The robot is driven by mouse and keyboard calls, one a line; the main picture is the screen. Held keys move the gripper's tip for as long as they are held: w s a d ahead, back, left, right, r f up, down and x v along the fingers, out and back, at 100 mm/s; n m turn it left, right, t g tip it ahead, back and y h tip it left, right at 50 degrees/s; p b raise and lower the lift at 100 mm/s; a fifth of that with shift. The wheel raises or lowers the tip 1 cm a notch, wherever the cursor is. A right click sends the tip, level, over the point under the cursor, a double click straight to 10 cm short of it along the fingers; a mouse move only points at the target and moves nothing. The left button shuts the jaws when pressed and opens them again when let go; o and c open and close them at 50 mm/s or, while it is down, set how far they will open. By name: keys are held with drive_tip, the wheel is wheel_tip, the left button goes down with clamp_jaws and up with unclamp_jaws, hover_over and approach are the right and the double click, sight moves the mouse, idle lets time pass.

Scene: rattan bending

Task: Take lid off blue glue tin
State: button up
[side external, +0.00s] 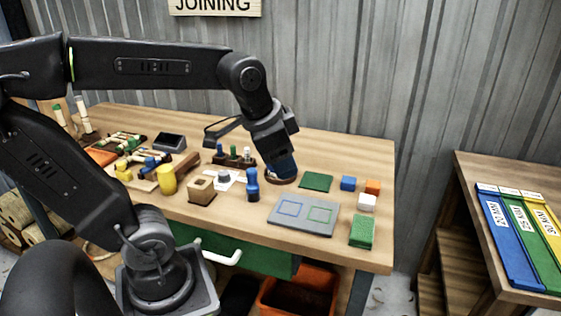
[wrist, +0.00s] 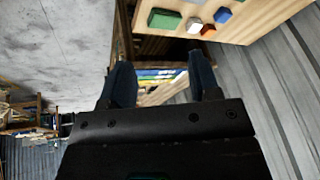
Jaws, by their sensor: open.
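My gripper (side external: 283,163) hangs low over the middle of the workbench in the side external view. In the wrist view its two dark fingers (wrist: 163,80) stand wide apart with nothing between them. A dark blue shape at the gripper's end stands over a round brown base (side external: 283,181); I cannot tell whether the blue is finger or tin. A blue upright object (side external: 252,186) with a rounded top stands to the left of the gripper, apart from it. I cannot tell which blue thing is the glue tin, and no separate lid shows clearly.
A grey board (side external: 303,216) with two outlined squares lies in front. A green square (side external: 316,182), a green block (side external: 361,231) and blue, orange and white blocks lie to the right. A yellow cylinder (side external: 168,180) and a wooden block (side external: 201,190) stand left. Tools crowd the far left.

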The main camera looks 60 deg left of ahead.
drive_tip(key=w+a+f+m+g+y, duration=0.1)
drive_tip(key=w+a+m+g, duration=0.1)
drive_tip(key=w+a+m, duration=0.55)
drive_tip(key=w+a+f+m+g, duration=0.1)
drive_tip(key=w+a+m+g, duration=0.1)
drive_tip(key=w+a, duration=0.9)
drive_tip(key=s+a+f+m+g, duration=0.15)
drive_tip(key=a+f+m, duration=0.3)
drive_tip(key=a, duration=0.85)
drive_tip(key=shift+n+t, duration=0.25)
drive_tip(key=shift+n, duration=0.25)
drive_tip(key=f, duration=0.2)
drive_tip(key=a+f, duration=0.1)
drive_tip(key=f, duration=0.2)
drive_tip(key=s+f, duration=0.1)
drive_tip(key=f, duration=0.2)
drive_tip(key=shift+a+f, duration=0.15)
drive_tip(key=shift+a, duration=0.05)
drive_tip(key=shift+w+a+f, duration=0.1)
drive_tip(key=shift+a+f, duration=0.15)
drive_tip(key=shift+f, duration=1.05)
drive_tip(key=shift+w+a+f, duration=0.1)
drive_tip(key=shift+a+f, duration=0.1)
drive_tip(key=shift+f, duration=1.05)
drive_tip(key=c, duration=1)
